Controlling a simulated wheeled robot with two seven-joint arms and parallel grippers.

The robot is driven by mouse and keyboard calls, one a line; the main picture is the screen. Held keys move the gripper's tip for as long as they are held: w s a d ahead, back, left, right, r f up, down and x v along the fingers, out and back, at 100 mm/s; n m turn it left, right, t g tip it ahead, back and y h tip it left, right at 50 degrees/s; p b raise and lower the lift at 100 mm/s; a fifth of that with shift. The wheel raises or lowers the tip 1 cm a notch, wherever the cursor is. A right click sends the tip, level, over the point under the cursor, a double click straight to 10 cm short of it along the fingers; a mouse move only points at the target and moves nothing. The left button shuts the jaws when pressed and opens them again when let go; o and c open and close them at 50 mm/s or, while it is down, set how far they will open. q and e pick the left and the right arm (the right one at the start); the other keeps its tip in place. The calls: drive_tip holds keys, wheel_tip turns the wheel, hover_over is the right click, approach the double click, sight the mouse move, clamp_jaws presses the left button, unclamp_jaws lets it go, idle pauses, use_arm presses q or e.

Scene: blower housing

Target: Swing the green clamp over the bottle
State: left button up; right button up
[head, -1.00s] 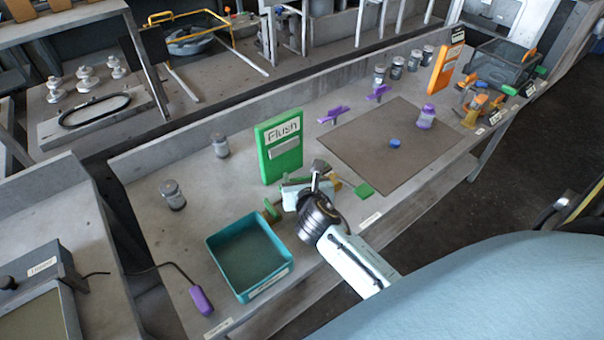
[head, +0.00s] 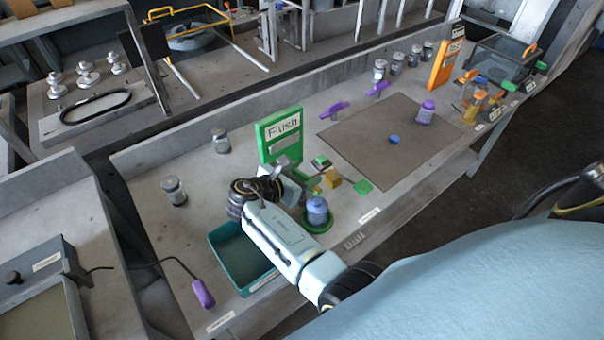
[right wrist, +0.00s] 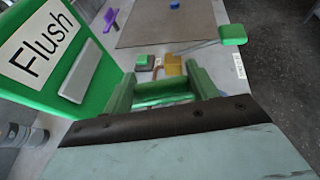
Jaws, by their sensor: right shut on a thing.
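A grey-blue bottle (head: 317,208) stands upright on a round green base (head: 318,226) at the bench's front edge, just right of my forearm. My right gripper (head: 288,172) is left of and behind it, low in front of the green Flush panel. It is shut on a green bar, seemingly the green clamp (right wrist: 163,92), which spans crosswise just ahead of the gripper in the right wrist view. The clamp's hinge and most of its length are hidden by my gripper and arm. The bar is not visibly over the bottle. My left gripper is out of view.
The green Flush panel (head: 279,136) stands close behind my right gripper. A teal tray (head: 232,276) lies under my forearm. A brown mat (head: 370,150) beyond is mostly clear.

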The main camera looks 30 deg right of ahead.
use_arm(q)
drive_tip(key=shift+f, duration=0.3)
use_arm(e)
drive_tip(key=shift+m+g, duration=0.9)
drive_tip(key=shift+g, duration=0.2)
use_arm(q)
drive_tip(key=shift+b, duration=0.3)
use_arm(e)
drive_tip(key=o, duration=1)
drive_tip(key=shift+h, duration=0.3)
